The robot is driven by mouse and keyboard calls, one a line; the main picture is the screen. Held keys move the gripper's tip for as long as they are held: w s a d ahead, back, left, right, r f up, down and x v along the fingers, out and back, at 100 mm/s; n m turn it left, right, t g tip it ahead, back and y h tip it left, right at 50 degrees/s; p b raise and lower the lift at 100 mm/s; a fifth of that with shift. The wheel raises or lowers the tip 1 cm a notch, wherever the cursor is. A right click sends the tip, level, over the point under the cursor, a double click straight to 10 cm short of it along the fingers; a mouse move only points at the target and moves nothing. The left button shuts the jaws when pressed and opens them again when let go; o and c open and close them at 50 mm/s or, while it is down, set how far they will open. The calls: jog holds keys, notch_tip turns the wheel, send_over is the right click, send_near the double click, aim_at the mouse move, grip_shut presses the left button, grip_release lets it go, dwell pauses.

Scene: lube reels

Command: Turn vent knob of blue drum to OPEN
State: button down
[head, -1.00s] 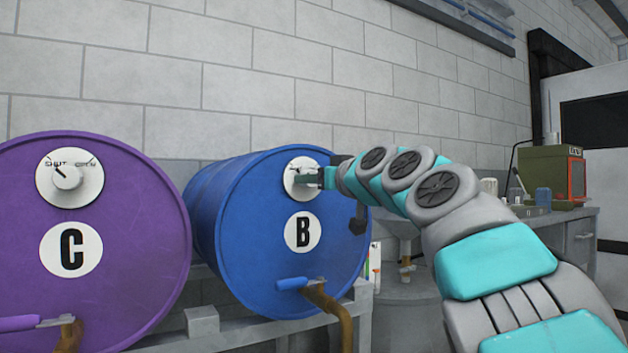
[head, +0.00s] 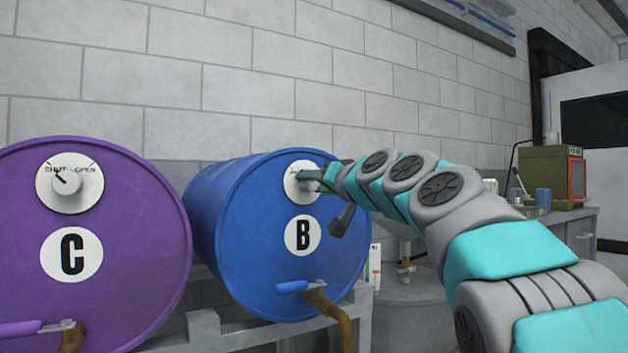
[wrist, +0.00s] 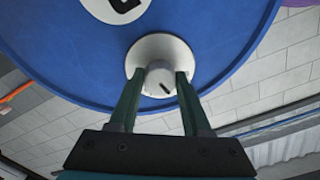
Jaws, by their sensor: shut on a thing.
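The blue drum (head: 262,235), labelled B, lies on its side with its round end facing me. Its vent knob sits on a white round plate (head: 303,196) near the top of that end. My gripper (head: 318,182) is at the knob and partly hides it in the head view. In the wrist view the grey-white knob (wrist: 159,79) sits between the two green fingers of my gripper (wrist: 158,88), which are shut on it. A dark pointer line shows on the knob's face. The plate's lettering cannot be read.
A purple drum (head: 125,230) labelled C is at the left, its knob (head: 68,183) pointing toward SHUT. Below the blue drum's label is a tap with a blue handle (head: 292,287). A bench with an olive-green device (head: 550,172) stands at the right.

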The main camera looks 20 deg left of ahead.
jog(key=shift+m+p, duration=3.5)
jog(key=shift+m, duration=2.4)
jog(key=shift+f, duration=0.1)
jog(key=shift+c, duration=1.8)
grip_release()
jog(key=shift+d, duration=0.1)
